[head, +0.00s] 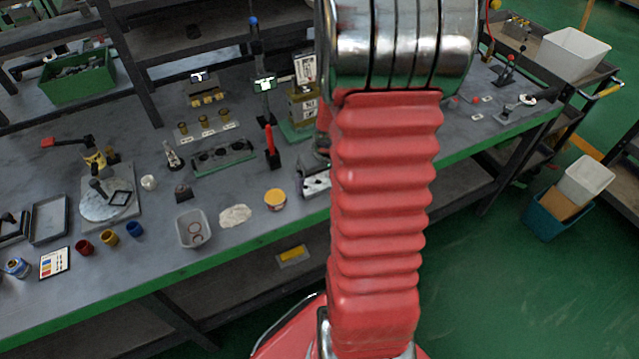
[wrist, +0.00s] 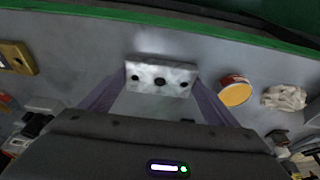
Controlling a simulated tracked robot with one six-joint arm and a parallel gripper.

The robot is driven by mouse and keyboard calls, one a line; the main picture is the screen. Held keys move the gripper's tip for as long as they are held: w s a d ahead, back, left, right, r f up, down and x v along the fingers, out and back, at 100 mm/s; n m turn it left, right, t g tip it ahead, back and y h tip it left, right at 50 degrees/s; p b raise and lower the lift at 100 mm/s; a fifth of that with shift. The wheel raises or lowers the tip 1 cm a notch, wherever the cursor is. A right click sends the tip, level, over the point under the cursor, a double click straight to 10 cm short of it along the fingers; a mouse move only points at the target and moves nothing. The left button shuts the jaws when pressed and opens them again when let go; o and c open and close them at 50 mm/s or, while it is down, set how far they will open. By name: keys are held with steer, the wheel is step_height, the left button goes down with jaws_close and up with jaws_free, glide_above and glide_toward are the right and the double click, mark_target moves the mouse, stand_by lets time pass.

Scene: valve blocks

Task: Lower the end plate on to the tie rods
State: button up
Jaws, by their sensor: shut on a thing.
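The end plate (wrist: 145,84) is a mottled silver-grey block with dark holes in its face, in the middle of the wrist view. My gripper (wrist: 161,80) is shut on it, with a purple-grey finger at each end. In the head view, a metallic block (head: 316,184) shows beside my red arm; I cannot tell whether it is the plate or a thing under it. My arm hides the gripper there. I cannot make out the tie rods in either view, nor whether the plate touches anything below.
A yellow-lidded tub (head: 275,198) stands near the block; it also shows in the wrist view (wrist: 236,93). A pale rag (head: 235,216) and a clear tray (head: 194,228) lie further left. A brass-coloured block (wrist: 18,57) is at the wrist view's left. The bench's green edge (head: 210,269) runs along the front.

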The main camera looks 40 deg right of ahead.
mark_target(315, 183)
steer(key=shift+r, duration=0.15)
steer(key=shift+c, duration=0.2)
step_height(315, 183, up, 10)
stand_by(0.5)
stand_by(0.4)
steer(key=w+a+f+n, duration=0.1)
steer(key=w+a, duration=0.7)
steer(key=a, duration=0.5)
steer(key=w+a+f+n, duration=0.1)
steer(key=w+a+n, duration=0.1)
steer(key=w+a, duration=0.7)
steer(key=a, duration=0.5)
steer(key=shift+w+f+y, duration=0.2)
steer(key=shift+y, duration=0.2)
